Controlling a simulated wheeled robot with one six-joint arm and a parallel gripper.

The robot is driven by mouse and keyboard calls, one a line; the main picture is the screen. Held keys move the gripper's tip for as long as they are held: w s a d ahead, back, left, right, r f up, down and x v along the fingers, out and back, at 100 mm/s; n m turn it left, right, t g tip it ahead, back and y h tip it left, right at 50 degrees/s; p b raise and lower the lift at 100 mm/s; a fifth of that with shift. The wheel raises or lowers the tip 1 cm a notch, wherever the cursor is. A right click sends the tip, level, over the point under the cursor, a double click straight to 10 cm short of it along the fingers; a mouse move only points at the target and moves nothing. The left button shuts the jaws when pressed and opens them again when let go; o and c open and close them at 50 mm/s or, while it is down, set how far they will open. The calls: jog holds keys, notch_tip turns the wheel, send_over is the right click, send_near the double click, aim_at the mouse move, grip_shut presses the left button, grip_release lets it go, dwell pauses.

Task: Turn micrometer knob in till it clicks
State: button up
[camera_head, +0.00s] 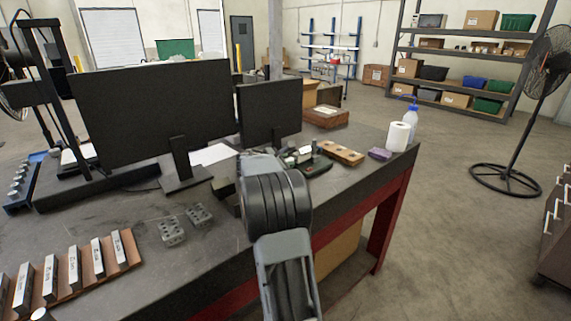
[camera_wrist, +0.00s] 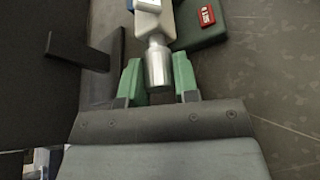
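In the wrist view the micrometer's silver knob (camera_wrist: 157,66) points toward my gripper (camera_wrist: 157,75). Its two green fingers stand on either side of the knob, very close to it. I cannot tell whether they press on it. The micrometer's pale body (camera_wrist: 152,25) runs up out of the picture, beside a dark green base with a red display (camera_wrist: 206,15). In the head view the micrometer on its stand (camera_head: 316,163) is on the workbench just beyond my arm, partly hidden. My gripper's fingers are hidden there behind my arm.
Two monitors (camera_head: 155,110) stand on the workbench (camera_head: 120,200) to the left. Grey perforated blocks (camera_head: 172,232) and a rack of labelled bars (camera_head: 97,257) lie nearer. A wooden block (camera_head: 342,153), a purple block (camera_head: 380,153) and a paper roll (camera_head: 398,137) stand to the right.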

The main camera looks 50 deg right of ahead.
jog(key=o, duration=0.5)
jog(key=shift+c, duration=0.2)
jog(key=w+v, duration=0.1)
jog(key=v, duration=1.2)
jog(key=shift+s+a, duration=0.4)
jog(key=shift+s, duration=0.1)
jog(key=shift+r, duration=0.15)
jog(key=s+a+f+m+t+y+p, duration=0.1)
jog(key=s+a+m+y, duration=0.3)
jog(key=a, duration=0.5)
jog(key=s+a+f+m+y+p, duration=0.1)
jog(key=s+a+m+y+p, duration=0.3)
jog(key=s+a, duration=0.4)
jog(key=s+a+f+m+t+y+p, duration=0.1)
jog(key=s+a+m+y+p, duration=0.2)
jog(key=a, duration=0.8)
jog(key=s+m+y, duration=0.2)
jog(key=s+y, duration=0.1)
jog(key=shift+a+f+t, duration=0.25)
jog(key=shift+a+t, duration=0.05)
jog(key=shift+s, duration=0.1)
